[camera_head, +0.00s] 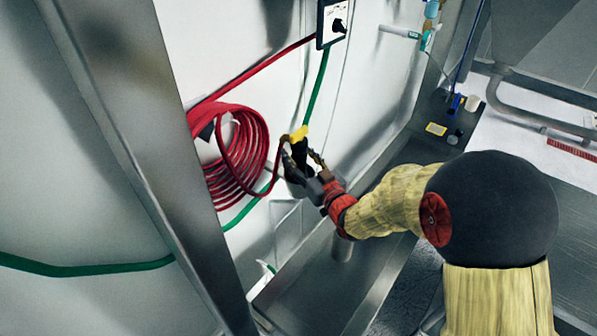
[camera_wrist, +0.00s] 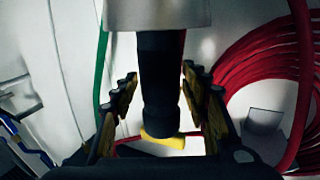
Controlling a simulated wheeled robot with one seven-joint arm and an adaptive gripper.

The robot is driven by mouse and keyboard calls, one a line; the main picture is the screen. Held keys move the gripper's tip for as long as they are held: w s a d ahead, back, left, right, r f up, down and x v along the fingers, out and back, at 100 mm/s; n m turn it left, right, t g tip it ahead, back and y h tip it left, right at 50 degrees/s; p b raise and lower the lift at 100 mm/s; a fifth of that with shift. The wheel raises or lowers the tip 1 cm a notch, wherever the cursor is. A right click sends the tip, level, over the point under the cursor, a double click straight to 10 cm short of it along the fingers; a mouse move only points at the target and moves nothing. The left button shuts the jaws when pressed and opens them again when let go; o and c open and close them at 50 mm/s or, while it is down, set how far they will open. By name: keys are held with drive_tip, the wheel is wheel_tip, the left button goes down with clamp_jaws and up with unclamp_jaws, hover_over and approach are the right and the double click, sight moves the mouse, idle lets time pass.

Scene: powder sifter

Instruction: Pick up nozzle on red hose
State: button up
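The nozzle (camera_head: 297,152) is black with a yellow part at its top, beside the coiled red hose (camera_head: 243,150) on the white wall. In the wrist view the black nozzle (camera_wrist: 158,85) stands between my two fingers, its yellow part toward the bottom of the picture. My gripper (camera_head: 302,160) is at the nozzle. In the wrist view my gripper (camera_wrist: 159,78) is open, with a gap visible on each side of the nozzle. A grey metal piece (camera_wrist: 157,14) covers the nozzle's other end in that view.
A green hose (camera_head: 318,85) runs down the wall behind the nozzle. A metal post (camera_head: 150,150) stands to the left. A metal trough (camera_head: 320,290) lies below my arm. A wall box (camera_head: 332,22) is above.

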drive_tip(key=c, duration=1)
drive_tip(key=shift+r, duration=0.1)
clamp_jaws()
